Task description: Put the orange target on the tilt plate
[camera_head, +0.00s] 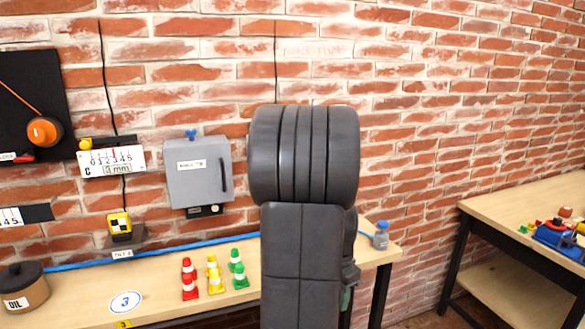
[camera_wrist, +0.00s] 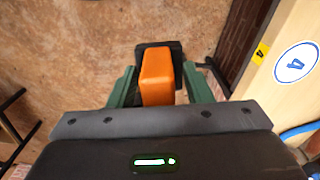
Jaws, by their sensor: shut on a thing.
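My gripper (camera_wrist: 158,84) has green fingers and is shut on an orange block (camera_wrist: 157,72), which I take for the orange target. The block hangs between the fingers, with the floor beyond it. A dark shape (camera_wrist: 174,47) shows behind the block; I cannot tell what it is. A dark, sloped plate (camera_head: 126,242) with a small white label, perhaps the tilt plate, is at the back of the bench. A yellow block with black-and-white marks (camera_head: 119,226) is on or against it.
The wooden bench (camera_head: 80,303) carries red, yellow and green cones (camera_head: 213,275), an OIL pot (camera_head: 23,286), a blue hose (camera_head: 75,266) and a small blue-grey weight (camera_head: 381,236). A grey box (camera_head: 199,173) hangs on the brick wall. A second table (camera_head: 515,209) stands right.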

